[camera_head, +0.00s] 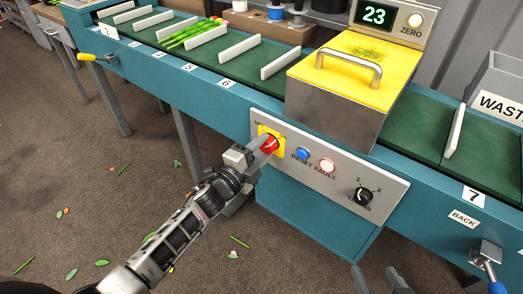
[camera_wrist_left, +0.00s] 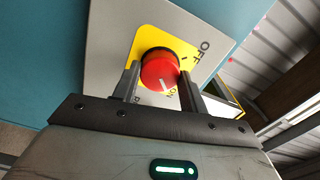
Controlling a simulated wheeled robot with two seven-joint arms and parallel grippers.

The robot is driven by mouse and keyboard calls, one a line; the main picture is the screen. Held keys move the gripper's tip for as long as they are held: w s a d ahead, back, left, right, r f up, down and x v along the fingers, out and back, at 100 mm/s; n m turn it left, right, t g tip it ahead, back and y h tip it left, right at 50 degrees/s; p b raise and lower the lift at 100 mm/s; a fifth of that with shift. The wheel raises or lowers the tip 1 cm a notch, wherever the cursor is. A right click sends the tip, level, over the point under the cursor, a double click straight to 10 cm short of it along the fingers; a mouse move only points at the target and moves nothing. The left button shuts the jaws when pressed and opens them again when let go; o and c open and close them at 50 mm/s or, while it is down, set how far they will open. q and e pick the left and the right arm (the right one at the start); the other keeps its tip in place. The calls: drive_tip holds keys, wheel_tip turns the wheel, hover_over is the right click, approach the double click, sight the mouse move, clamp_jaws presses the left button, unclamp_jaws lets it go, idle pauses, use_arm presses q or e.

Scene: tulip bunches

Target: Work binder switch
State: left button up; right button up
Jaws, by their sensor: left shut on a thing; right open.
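The binder's red rotary switch (camera_head: 269,146) sits on a yellow plate at the left end of the grey control panel (camera_head: 395,187). My left gripper (camera_head: 262,150) reaches it from the lower left. In the left wrist view the fingers (camera_wrist_left: 160,88) are shut on the red knob (camera_wrist_left: 160,67), one on each side. The knob's white mark points down toward the ON lettering; OFF is at the upper right. My right gripper (camera_head: 380,280) is at the bottom edge in the head view, open and empty, only its fingertips showing.
The panel also has a blue reset button (camera_head: 302,154), a pale fault lamp (camera_head: 327,166) and a black ties dial (camera_head: 364,195). Above stands the yellow-lidded binder box (camera_head: 350,70) beside a display (camera_head: 375,14) reading 23. Tulips (camera_head: 190,34) lie on the divided green belt.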

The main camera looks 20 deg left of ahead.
idle(0.5)
use_arm(q)
drive_tip(key=o, duration=1)
drive_tip(key=v, duration=1.6)
drive_tip(key=shift+p, duration=0.35)
use_arm(e)
drive_tip(key=shift+w+r, duration=0.1)
drive_tip(key=shift+r, duration=0.1)
use_arm(q)
drive_tip(key=s+d+r+n+g+y+p, duration=0.2)
drive_tip(key=s+d+n+g+p, duration=0.4)
drive_tip(key=n, duration=1.1)
drive_tip(key=s+d+r+p, duration=0.1)
drive_tip(key=s+p, duration=0.1)
drive_tip(key=s, duration=0.1)
drive_tip(key=shift+d+r+n+y, duration=0.2)
drive_tip(key=shift+d+n+y, duration=0.1)
drive_tip(key=shift+y, duration=0.1)
use_arm(e)
drive_tip(key=r, duration=0.2)
drive_tip(key=r+g, duration=0.1)
drive_tip(key=shift+d+h, duration=0.3)
